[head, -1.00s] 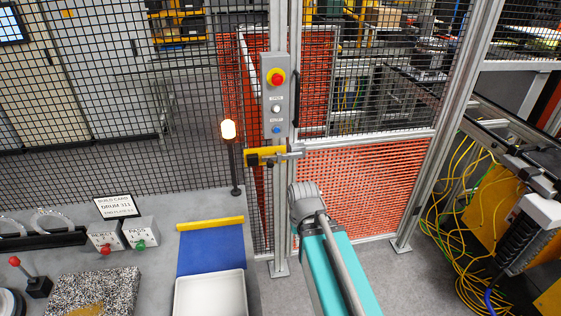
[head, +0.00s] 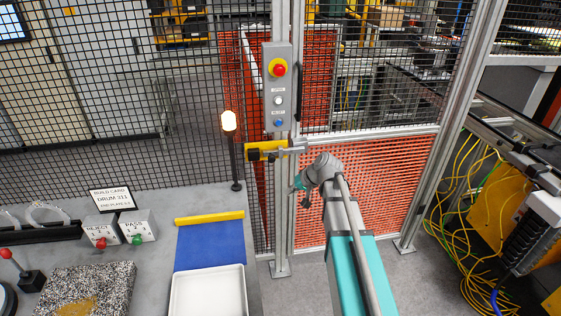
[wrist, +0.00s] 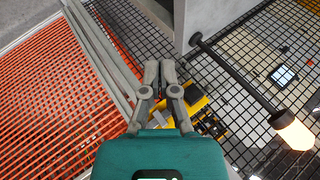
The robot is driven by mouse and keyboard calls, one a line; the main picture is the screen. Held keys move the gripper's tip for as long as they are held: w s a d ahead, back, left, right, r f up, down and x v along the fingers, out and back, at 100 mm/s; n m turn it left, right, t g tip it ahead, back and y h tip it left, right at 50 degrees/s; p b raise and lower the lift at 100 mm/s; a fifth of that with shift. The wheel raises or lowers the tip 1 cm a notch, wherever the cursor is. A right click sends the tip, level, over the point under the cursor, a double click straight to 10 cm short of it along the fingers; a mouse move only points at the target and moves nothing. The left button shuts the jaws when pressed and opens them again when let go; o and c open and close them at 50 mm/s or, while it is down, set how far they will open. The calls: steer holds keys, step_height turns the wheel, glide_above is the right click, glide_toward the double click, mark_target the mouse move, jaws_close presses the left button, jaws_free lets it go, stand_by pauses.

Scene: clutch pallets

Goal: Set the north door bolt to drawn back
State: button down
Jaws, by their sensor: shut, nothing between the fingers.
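The north door bolt (head: 266,151) is a yellow plate with a black knob at its left end and a grey metal bar reaching right across the door post (head: 284,200). In the wrist view, yellow and grey parts that look like the bolt (wrist: 193,98) lie just beyond and right of my fingers, partly covered by them. My gripper (wrist: 160,66) is shut and empty, its two grey fingertips together. I see no contact with the bolt, but the exact gap is unclear. In the head view my arm stands right of and below the bolt; the fingers are not clearly visible there.
A grey control box (head: 278,88) with a red stop button is on the post above the bolt. A lit lamp (head: 230,121) on a dark pole stands left of it. The bench holds a white tray (head: 207,302). Black mesh fence and orange panels (head: 370,185) surround the post.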

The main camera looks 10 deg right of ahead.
mark_target(289, 151)
steer(key=w+d+r+m+t+y+b, duration=0.1)
steer(key=w+d+r+m+t, duration=0.1)
steer(key=w+d, duration=0.3)
steer(key=w+d+r+m+t+y+b, duration=0.1)
steer(key=w+d+t, duration=0.3)
steer(key=w, duration=0.6)
steer(key=shift+w+d+r+m+y+b, duration=0.2)
steer(key=shift+d+r+m+y+b, duration=0.2)
steer(key=shift+d+r+y+b, duration=0.3)
steer(key=shift+f, duration=0.15)
steer(key=b+x, duration=0.3)
steer(key=x, duration=0.7)
steer(key=shift+w+d+f+b, duration=0.1)
steer(key=shift+w+b, duration=0.1)
steer(key=shift+b, duration=0.15)
steer(key=a, duration=0.1)
steer(key=a+f+b, duration=0.1)
steer(key=a, duration=0.1)
steer(key=shift+s+a+f+b, duration=0.1)
steer(key=shift+a+f+b, duration=0.15)
steer(key=shift+f+b, duration=0.05)
